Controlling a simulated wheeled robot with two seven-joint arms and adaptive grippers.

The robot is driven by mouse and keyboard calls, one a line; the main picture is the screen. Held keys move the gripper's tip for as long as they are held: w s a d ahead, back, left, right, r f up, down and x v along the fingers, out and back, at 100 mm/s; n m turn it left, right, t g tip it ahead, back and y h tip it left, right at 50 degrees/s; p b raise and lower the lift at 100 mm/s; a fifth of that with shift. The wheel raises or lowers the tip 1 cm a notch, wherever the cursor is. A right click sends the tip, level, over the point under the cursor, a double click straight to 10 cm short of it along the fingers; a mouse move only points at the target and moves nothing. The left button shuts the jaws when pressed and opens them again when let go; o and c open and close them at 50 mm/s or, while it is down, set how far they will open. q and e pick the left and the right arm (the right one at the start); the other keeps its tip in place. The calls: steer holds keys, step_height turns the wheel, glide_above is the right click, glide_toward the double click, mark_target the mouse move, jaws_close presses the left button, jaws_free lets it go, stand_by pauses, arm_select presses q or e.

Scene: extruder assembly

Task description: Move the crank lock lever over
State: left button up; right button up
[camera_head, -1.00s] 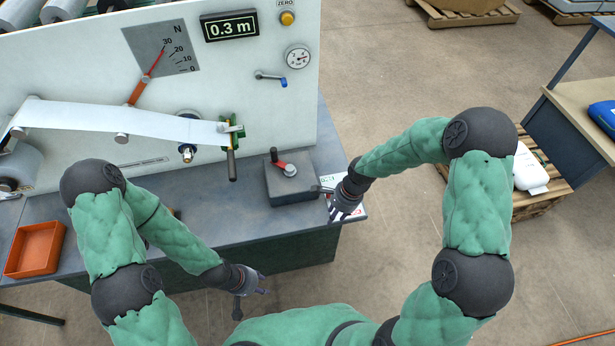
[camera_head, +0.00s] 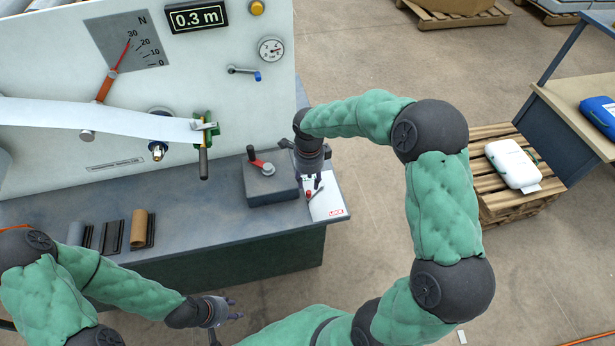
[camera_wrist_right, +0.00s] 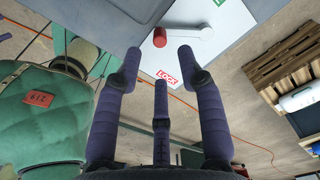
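The crank lock lever lies on a white plate (camera_head: 330,207) marked LOCK at the right end of the bench. Its red knob (camera_head: 309,196) shows just below my right gripper (camera_head: 311,181) in the head view. In the right wrist view the red knob (camera_wrist_right: 160,37) and its pale arm (camera_wrist_right: 190,34) lie beyond my open fingers (camera_wrist_right: 160,58), apart from them. My left gripper (camera_head: 232,309) is open and empty in front of the bench.
A grey block (camera_head: 270,190) with a red crank arm (camera_head: 259,163) and black knob stands left of the plate. The large white panel (camera_head: 240,110) rises behind, with a gauge and a small blue-tipped valve lever (camera_head: 257,75). Cardboard and dark parts (camera_head: 140,228) lie on the bench's left.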

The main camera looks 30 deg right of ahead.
mark_target(309, 192)
step_height(309, 192, down, 6)
steer(key=b, duration=0.3)
steer(key=shift+f, duration=0.25)
steer(key=shift+r, duration=0.2)
steer(key=shift+f, duration=0.1)
steer(key=c, duration=0.7)
